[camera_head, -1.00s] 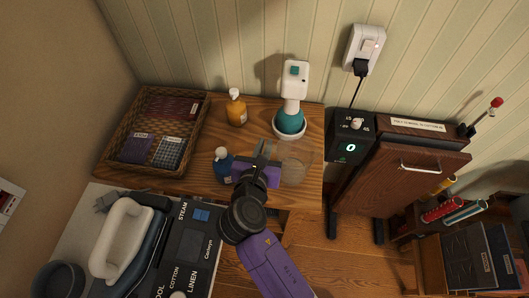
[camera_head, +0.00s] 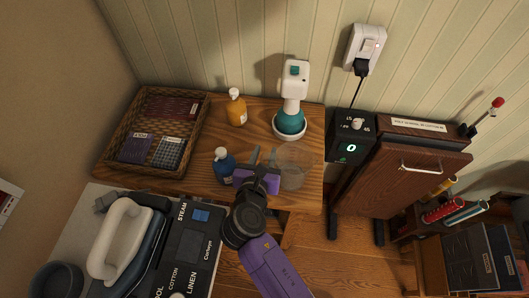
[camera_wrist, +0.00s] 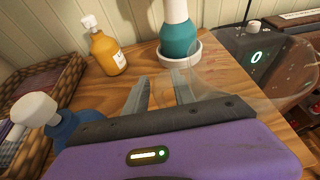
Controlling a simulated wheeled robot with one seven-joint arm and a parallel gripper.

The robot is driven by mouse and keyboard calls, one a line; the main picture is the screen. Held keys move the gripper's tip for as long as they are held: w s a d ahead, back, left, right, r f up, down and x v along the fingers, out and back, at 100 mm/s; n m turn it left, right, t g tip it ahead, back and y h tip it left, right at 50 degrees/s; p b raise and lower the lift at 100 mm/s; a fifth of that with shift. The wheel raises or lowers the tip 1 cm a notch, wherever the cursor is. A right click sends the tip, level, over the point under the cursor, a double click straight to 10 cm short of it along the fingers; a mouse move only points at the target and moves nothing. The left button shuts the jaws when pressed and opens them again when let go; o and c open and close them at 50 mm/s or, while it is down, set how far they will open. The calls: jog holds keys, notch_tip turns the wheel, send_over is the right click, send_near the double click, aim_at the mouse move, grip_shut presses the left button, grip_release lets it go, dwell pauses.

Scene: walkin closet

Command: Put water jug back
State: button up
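The clear water jug (camera_head: 294,169) stands near the right front of the wooden table (camera_head: 311,190), and its see-through outline makes its exact base hard to judge. In the wrist view the jug (camera_wrist: 268,82) shows as a large transparent shape on the right. My gripper (camera_head: 265,156) is just left of the jug, between it and the blue bottle (camera_head: 223,166). Its two fingers are spread with nothing visible between them; the wrist view also shows the gripper (camera_wrist: 160,92) open. I cannot tell whether the right finger touches the jug.
A white and teal device (camera_head: 291,120) sits in a white dish behind. An orange pump bottle (camera_head: 236,108) and a wicker basket (camera_head: 206,102) stand to the left. The iron (camera_head: 120,240) lies front left. A dark wooden press (camera_head: 400,180) stands right of the table.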

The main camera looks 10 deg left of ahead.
jog(key=shift+s+r, duration=0.1)
jog(key=shift+r, duration=0.05)
jog(key=d+v, duration=0.1)
jog(key=v, duration=1.1)
jog(key=s+d+f+m+g+y, duration=0.25)
jog(key=s+d+f+m, duration=0.45)
jog(key=s+d+m, duration=0.7)
jog(key=s+d+r+m+t, duration=0.2)
jog(key=s+d+r+m, duration=0.3)
jog(key=m, duration=0.5)
jog(key=s+d+r+m+t+h, duration=0.1)
jog(key=s+d+r+m, duration=0.4)
jog(key=r+m, duration=0.5)
jog(key=shift+s+d+m+t, duration=0.45)
jog(key=shift+s+m, duration=0.25)
jog(key=shift+s, duration=0.2)
jog(key=shift+h, duration=0.25)
